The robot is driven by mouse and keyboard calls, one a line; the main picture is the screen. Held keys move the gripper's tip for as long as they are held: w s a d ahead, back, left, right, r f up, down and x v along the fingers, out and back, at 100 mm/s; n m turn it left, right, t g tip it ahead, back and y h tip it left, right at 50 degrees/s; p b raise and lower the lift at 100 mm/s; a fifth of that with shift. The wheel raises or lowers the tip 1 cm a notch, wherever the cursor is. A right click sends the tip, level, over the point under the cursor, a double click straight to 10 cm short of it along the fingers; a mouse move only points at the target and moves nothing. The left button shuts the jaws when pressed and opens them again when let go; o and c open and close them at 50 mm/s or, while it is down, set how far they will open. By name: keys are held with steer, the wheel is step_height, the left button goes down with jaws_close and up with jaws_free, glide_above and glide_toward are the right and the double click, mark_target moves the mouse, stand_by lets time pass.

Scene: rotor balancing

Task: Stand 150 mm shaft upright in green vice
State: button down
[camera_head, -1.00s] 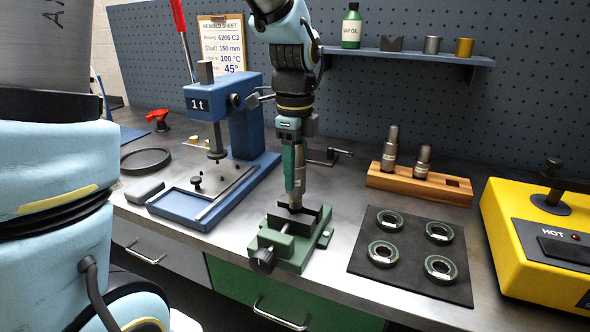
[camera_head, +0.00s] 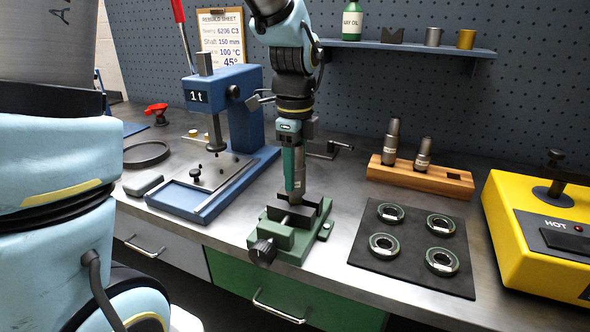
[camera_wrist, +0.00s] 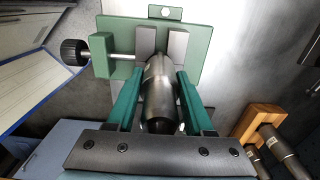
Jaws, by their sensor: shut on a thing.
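The green vice (camera_head: 290,240) stands on the bench near its front edge, with dark jaws and a black knob at the left. My gripper (camera_head: 293,165) points down above it with its teal fingers shut on a grey metal shaft (camera_head: 299,183). The shaft is upright, and its lower end is at the vice jaws in the head view. In the wrist view the shaft (camera_wrist: 160,95) lies between my fingers (camera_wrist: 160,105), and its far end is between the two vice jaws (camera_wrist: 161,43). Whether the jaws touch it I cannot tell.
A blue press (camera_head: 232,120) stands left of the vice. A wooden rack (camera_head: 425,181) holds two more shafts. A dark mat (camera_head: 375,250) with several bearings lies to the right, beside a yellow heater (camera_head: 535,225). A shelf (camera_head: 400,48) hangs behind.

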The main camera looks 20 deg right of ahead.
steer(key=shift+f+b, duration=0.4)
steer(key=shift+f, duration=0.45)
steer(key=shift+c, duration=1.1)
jaws_free()
steer(key=shift+r, duration=0.1)
steer(key=shift+c, duration=0.3)
step_height(320, 180, up, 9)
steer(key=p, duration=0.8)
steer(key=shift+p, duration=0.4)
steer(key=shift+w+a, duration=0.1)
steer(key=shift+a, duration=0.15)
steer(key=a+f+n+t, duration=0.1)
steer(key=a+f+n, duration=0.2)
steer(key=a+n, duration=2.1)
steer(key=shift+w+a+f+n+t, duration=0.15)
steer(key=shift+w+a+n+t, duration=0.25)
steer(key=shift+n, duration=0.4)
